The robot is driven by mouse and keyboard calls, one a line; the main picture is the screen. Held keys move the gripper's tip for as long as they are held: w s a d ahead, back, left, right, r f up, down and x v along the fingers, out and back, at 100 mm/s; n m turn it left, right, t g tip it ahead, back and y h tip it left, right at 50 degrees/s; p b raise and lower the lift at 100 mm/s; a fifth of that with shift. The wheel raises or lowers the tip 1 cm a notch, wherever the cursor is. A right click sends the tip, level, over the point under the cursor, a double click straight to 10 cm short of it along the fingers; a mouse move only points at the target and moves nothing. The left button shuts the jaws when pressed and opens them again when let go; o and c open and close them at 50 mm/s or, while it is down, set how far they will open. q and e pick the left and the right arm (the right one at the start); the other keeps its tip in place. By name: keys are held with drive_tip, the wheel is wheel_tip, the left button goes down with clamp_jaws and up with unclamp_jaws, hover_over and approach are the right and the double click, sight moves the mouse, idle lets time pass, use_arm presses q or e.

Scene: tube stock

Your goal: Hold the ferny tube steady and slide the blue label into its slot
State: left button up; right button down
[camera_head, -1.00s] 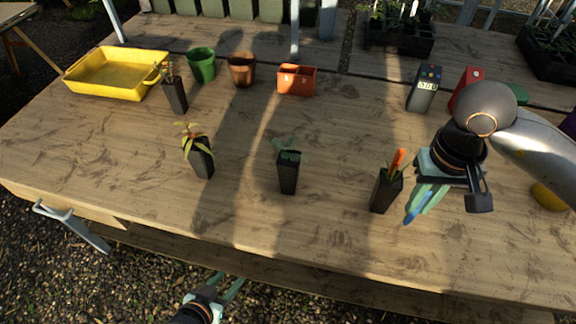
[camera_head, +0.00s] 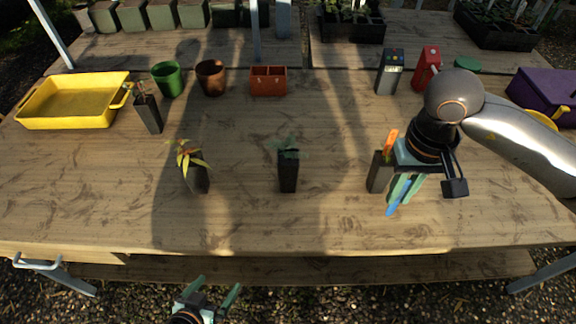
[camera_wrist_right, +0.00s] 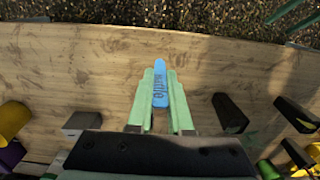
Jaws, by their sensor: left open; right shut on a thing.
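The ferny tube (camera_head: 288,172), dark and square with fine green foliage, stands upright mid-table. My right gripper (camera_head: 403,188) is shut on the blue label (camera_head: 393,209), to the right of that tube and well apart from it. In the right wrist view the blue label (camera_wrist_right: 160,84) points out between the pale green fingers and bears dark lettering. The label slot cannot be made out. My left gripper (camera_head: 213,292) is open and empty, low in front of the table edge.
A yellow-leaved tube (camera_head: 196,178) and another plant tube (camera_head: 149,115) stand left. A yellow tray (camera_head: 72,104), pots and boxes line the back. The table front is clear.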

idle(0.3)
drive_tip(key=w+a+r, duration=0.3)
drive_tip(key=w+a, duration=0.5)
drive_tip(key=a, duration=0.2)
drive_tip(key=w+a+r, duration=0.2)
drive_tip(key=w+a, duration=0.5)
drive_tip(key=a, duration=0.2)
drive_tip(key=shift+w+a+r, duration=0.35)
drive_tip(key=shift+r, duration=0.05)
